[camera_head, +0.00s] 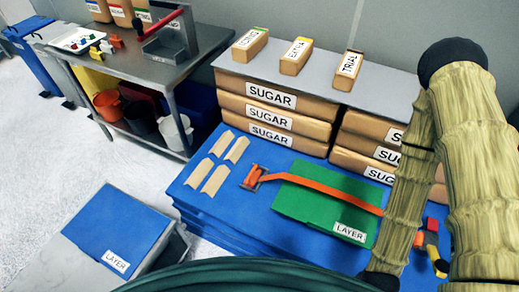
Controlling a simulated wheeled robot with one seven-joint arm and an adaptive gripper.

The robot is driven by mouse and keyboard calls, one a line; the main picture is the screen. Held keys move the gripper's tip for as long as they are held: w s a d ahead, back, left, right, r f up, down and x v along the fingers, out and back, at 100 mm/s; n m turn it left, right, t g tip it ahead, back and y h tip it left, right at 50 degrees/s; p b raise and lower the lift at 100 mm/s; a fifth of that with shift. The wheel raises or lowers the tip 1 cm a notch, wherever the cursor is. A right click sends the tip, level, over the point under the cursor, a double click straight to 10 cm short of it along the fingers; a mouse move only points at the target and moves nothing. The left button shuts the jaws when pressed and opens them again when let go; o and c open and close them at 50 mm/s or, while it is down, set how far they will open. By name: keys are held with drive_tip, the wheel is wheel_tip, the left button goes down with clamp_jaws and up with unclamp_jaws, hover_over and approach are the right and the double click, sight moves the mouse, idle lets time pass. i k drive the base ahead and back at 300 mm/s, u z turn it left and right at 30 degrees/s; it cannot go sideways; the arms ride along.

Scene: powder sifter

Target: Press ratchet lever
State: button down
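An orange-red strap (335,191) runs across a green board (318,172) marked "LAYER" on a blue stack. The strap's right end passes behind my arm, which is bamboo-textured and fills the right of the view. I cannot see my gripper's fingers; my arm's lower end reaches the bottom right, well right of the buckle.
A blue stack (191,212) bears four-sided tan strips (213,178) left of the buckle. Red and yellow parts (431,238) sit partly hidden behind my arm. Sugar boxes (272,99) stand behind. A metal table (130,68) with a red-handled device (172,38) is upper left; pale floor is clear between.

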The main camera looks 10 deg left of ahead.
sight(441, 267)
drive_tip(key=z, duration=1.8)
drive_tip(key=k, duration=0.35)
drive_tip(key=u, duration=1.2)
